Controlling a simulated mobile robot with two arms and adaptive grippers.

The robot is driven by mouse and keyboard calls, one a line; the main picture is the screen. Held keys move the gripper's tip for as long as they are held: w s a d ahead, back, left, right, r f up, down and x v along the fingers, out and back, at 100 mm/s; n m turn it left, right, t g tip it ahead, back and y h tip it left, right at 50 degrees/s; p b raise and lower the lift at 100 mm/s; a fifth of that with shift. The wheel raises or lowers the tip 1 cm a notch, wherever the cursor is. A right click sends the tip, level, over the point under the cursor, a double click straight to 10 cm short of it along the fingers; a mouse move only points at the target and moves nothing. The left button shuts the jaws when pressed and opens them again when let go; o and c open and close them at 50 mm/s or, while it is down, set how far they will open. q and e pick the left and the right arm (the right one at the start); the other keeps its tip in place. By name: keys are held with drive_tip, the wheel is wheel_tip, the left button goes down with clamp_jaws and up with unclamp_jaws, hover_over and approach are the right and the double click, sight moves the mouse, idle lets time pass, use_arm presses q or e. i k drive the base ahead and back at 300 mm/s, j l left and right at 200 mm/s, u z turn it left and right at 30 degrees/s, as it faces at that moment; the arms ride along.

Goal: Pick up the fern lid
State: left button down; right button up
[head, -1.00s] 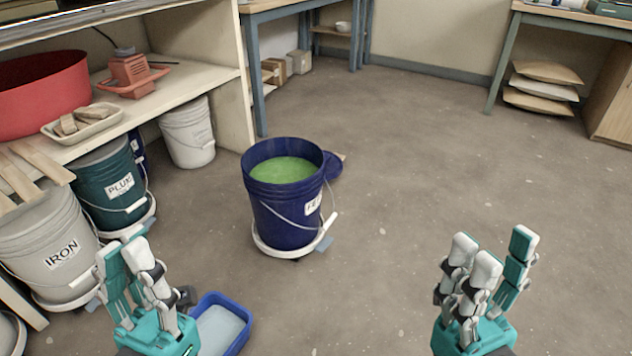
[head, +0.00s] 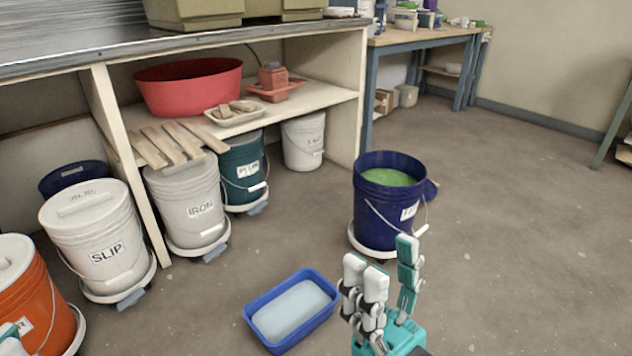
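The dark blue bucket (head: 382,222) stands open on a white wheeled dolly, filled with green glaze; its white label is only partly readable. A dark blue disc, which looks like the fern lid (head: 431,188), lies on the floor behind the bucket, mostly hidden by it. My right gripper (head: 386,264) is open and empty, pointing up in front of the bucket, apart from the lid.
A blue tray (head: 292,309) of pale liquid sits on the floor left of my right gripper. SLIP (head: 98,240), IRON (head: 188,208) and orange (head: 38,300) buckets stand by the shelf (head: 300,96). The floor to the right is clear.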

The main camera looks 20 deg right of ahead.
sight(431, 191)
drive_tip(key=i+l+u, duration=0.2)
drive_tip(key=l+u, duration=0.65)
drive_tip(key=l, duration=0.2)
drive_tip(key=l+u, duration=0.45)
drive_tip(key=l, duration=2.05)
drive_tip(key=k+l, duration=0.15)
drive_tip(key=l, duration=3.7)
drive_tip(key=k, duration=0.05)
